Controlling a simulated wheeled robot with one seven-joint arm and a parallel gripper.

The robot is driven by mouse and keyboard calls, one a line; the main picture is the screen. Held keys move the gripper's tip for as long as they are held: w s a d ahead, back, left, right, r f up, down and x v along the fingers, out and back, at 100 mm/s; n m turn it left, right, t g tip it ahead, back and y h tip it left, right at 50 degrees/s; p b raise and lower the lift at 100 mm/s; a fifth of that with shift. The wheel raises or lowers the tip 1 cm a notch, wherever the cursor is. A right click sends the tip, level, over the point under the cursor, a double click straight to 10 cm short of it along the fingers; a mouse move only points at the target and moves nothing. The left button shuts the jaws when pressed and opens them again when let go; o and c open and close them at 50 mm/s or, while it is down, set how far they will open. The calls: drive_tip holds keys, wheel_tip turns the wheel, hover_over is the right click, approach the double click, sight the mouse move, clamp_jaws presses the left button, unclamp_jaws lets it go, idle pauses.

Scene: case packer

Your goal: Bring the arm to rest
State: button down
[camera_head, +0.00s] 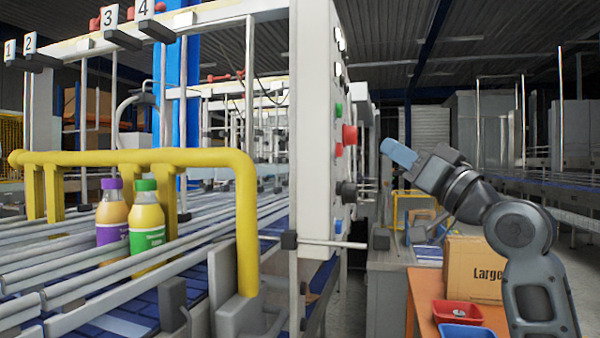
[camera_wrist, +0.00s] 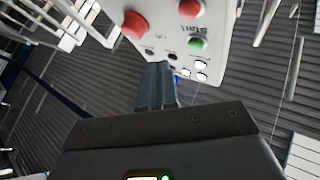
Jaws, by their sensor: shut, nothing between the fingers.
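My gripper (camera_head: 386,146) is raised at the right of the control panel (camera_head: 323,130) in the head view, with its blue-grey fingers pointing up and left. In the wrist view the fingers of my gripper (camera_wrist: 156,84) are shut together with nothing between them. The panel (camera_wrist: 228,60) lies beyond the fingertips there, with red buttons (camera_wrist: 135,25) and a green button (camera_wrist: 198,43) marked Start. The fingers appear apart from the panel. My arm bends up from the lower right of the head view.
A cardboard box (camera_head: 470,268), a red bin (camera_head: 457,313) and a blue bin (camera_head: 467,331) sit on an orange table (camera_head: 424,290) near my arm.

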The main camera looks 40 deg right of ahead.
drive_tip(key=a+f+m+g+h, duration=0.1)
drive_tip(key=a+f+m+h, duration=0.15)
drive_tip(key=f, duration=0.65)
drive_tip(key=a+f+m+g+h, duration=0.1)
drive_tip(key=a+f+m, duration=0.15)
drive_tip(key=f, duration=0.65)
drive_tip(key=s+a+f+g, duration=0.1)
drive_tip(key=s+a+f, duration=0.3)
drive_tip(key=f, duration=0.3)
drive_tip(key=s+a+f+g, duration=0.2)
drive_tip(key=s+a+f, duration=0.25)
drive_tip(key=f, duration=0.35)
drive_tip(key=s+a+f+n+g, duration=0.1)
drive_tip(key=s+a+f, duration=0.3)
drive_tip(key=s, duration=0.2)
drive_tip(key=s+a+f+n+g, duration=0.1)
drive_tip(key=s+a+f+n, duration=0.15)
drive_tip(key=s+f, duration=0.3)
drive_tip(key=s+a+n+g+y, duration=0.1)
drive_tip(key=s+n, duration=0.1)
drive_tip(key=s, duration=0.5)
drive_tip(key=s+a+n+y, duration=0.2)
drive_tip(key=s, duration=0.6)
drive_tip(key=shift+a+f+g, duration=0.25)
drive_tip(key=shift+f+g, duration=0.1)
drive_tip(key=shift+g, duration=0.05)
drive_tip(key=shift+y, duration=0.25)
